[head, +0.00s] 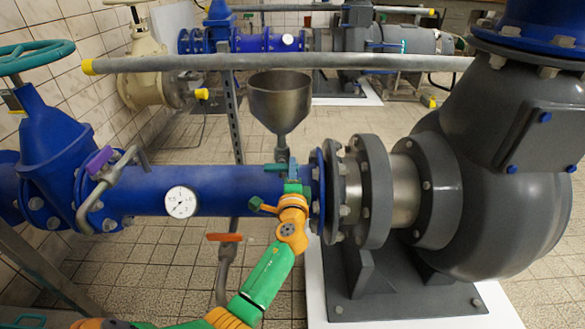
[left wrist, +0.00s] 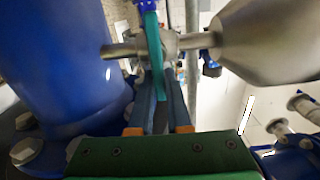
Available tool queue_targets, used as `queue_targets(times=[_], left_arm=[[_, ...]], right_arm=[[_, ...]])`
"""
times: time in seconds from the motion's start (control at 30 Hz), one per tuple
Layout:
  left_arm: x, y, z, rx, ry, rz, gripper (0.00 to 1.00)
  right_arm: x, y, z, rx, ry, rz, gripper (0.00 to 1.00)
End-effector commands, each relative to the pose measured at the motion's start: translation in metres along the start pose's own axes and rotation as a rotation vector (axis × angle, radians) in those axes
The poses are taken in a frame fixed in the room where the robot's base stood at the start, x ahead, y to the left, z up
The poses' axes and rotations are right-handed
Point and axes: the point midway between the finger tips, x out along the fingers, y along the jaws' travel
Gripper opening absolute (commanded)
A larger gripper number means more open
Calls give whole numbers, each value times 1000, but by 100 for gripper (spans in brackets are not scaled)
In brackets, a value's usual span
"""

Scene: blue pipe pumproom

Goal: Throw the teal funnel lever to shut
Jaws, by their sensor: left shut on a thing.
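The teal funnel lever (head: 276,167) sits on the valve under the grey metal funnel (head: 280,98), above the blue pipe. In the head view it lies roughly crosswise, along the pipe. My left gripper (head: 292,181) reaches it from the front and below. In the left wrist view the teal lever (left wrist: 154,50) runs between the two fingers of my left gripper (left wrist: 162,92), which is shut on it. The steel valve body and funnel (left wrist: 270,40) are just beyond. My right gripper is not in view.
A blue pipe (head: 235,190) with a white gauge (head: 181,202) runs behind my left arm. A purple-handled lever (head: 99,160) is on the left, and an orange-handled valve (head: 225,237) hangs below. The grey pump (head: 490,190) fills the right side.

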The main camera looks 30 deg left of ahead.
Motion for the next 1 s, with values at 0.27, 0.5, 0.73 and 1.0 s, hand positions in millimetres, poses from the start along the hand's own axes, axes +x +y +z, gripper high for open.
queue_targets(times=[0.27,0.5,0.73,1.0], left_arm=[[0,2,1,3,-4,3,0],[0,1,1,1,-2,2,45],[-7,0,0,1,1,3,45],[-62,1,1,1,-1,4,45]], right_arm=[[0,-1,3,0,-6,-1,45],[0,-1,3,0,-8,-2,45],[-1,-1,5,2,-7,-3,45],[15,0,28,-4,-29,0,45]])
